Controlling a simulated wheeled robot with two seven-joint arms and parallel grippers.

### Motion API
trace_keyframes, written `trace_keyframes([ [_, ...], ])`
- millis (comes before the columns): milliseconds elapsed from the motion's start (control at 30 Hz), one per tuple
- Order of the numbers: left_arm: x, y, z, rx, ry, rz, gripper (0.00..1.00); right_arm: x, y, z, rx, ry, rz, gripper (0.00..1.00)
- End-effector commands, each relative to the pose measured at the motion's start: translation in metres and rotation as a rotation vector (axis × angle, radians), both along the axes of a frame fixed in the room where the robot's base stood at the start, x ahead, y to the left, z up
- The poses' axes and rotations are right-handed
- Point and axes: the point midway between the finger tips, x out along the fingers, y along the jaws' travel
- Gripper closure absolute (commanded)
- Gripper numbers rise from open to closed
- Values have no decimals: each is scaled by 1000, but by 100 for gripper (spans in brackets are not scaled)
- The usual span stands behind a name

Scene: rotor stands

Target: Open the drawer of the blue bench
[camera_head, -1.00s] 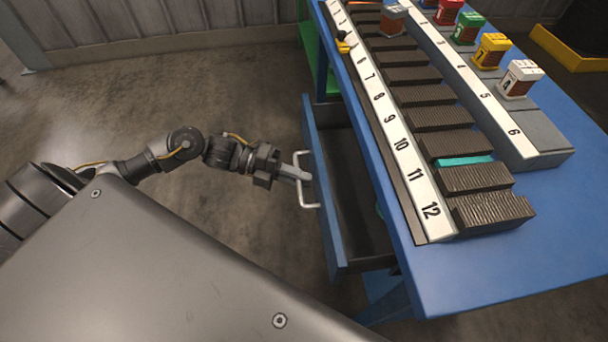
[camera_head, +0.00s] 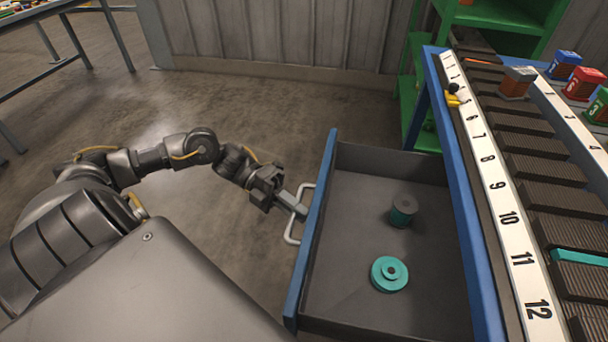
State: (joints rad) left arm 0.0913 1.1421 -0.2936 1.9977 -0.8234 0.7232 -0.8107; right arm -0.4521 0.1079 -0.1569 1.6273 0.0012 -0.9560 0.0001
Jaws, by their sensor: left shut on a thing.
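The blue bench (camera_head: 460,180) stands at the right. Its drawer (camera_head: 345,300), with a blue front and dark grey inside, is pulled well out to the left. My left gripper (camera_head: 296,207) is shut on the drawer's pale bar handle (camera_head: 291,233), at the outer side of the front. Inside the drawer are a dark grey and teal cylinder (camera_head: 403,211) and a teal round flanged part (camera_head: 389,274), apart from each other. My right gripper is not in view.
On the bench top is a numbered rack (camera_head: 508,219) with dark ridged slots, a small yellow and black item (camera_head: 453,96) and several coloured blocks (camera_head: 584,83). A green shelf (camera_head: 490,17) stands behind. The floor left of the drawer is clear.

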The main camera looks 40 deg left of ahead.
Motion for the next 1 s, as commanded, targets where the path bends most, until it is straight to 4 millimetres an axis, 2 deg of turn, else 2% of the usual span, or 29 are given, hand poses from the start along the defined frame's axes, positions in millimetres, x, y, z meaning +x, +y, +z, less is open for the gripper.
trace_keyframes([
  [367, 0, 2, 0, 0, -3, 4, 100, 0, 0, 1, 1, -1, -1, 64],
  [400, 0, 2, 0, 0, -3, 4, 86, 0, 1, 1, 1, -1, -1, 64],
  [467, 0, 2, 0, 0, -3, 4, 79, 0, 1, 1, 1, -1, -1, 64],
  [767, 0, 4, 0, 0, -1, 2, 79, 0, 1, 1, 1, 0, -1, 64],
  [933, -1, 22, 2, 4, 0, 4, 79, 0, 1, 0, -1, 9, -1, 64],
  [1000, -1, 36, 4, 5, 0, 6, 79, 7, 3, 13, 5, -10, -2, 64],
])
